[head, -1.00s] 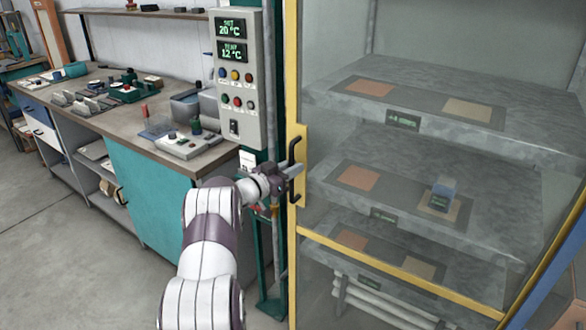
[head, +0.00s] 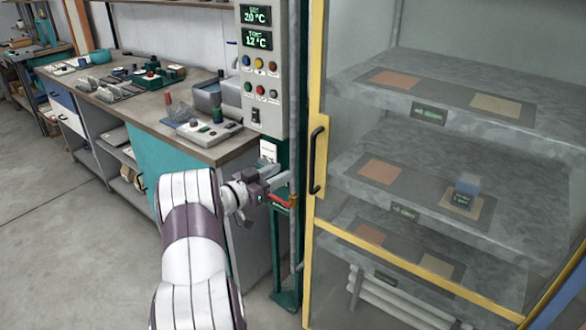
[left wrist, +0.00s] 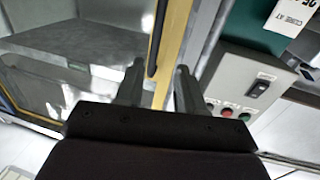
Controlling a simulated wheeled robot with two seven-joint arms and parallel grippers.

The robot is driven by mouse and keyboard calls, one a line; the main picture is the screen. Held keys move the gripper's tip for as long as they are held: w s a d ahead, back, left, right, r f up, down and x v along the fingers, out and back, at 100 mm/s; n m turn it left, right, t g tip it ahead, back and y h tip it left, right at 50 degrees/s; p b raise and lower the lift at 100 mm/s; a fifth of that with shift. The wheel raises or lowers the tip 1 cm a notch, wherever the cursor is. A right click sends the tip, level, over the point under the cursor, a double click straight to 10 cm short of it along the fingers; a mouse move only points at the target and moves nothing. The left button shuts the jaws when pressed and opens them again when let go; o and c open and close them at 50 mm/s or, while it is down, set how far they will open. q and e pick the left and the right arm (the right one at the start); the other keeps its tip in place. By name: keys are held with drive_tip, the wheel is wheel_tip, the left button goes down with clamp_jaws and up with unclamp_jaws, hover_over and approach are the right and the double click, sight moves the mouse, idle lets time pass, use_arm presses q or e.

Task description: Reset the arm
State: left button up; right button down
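My left arm comes in from the lower left, and its gripper (head: 280,182) is to the left of the black door handle (head: 318,160), apart from it. In the left wrist view the two fingers of the gripper (left wrist: 158,75) stand apart with nothing held between them. The dark handle (left wrist: 160,38) shows beyond the fingertips there. The handle is on the yellow-framed glass door (head: 315,95) of the cabinet, which looks closed. My right gripper is in neither view.
A control box (head: 262,75) with displays and buttons stands on a green post (head: 287,250) near my gripper. A workbench (head: 150,110) with tools is at the left. A blue-grey block (head: 467,186) sits on the middle cabinet shelf (head: 400,160). Floor at left is clear.

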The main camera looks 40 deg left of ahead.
use_arm(q)
drive_tip(key=shift+s+a, duration=0.1)
drive_tip(key=shift+s, duration=0.25)
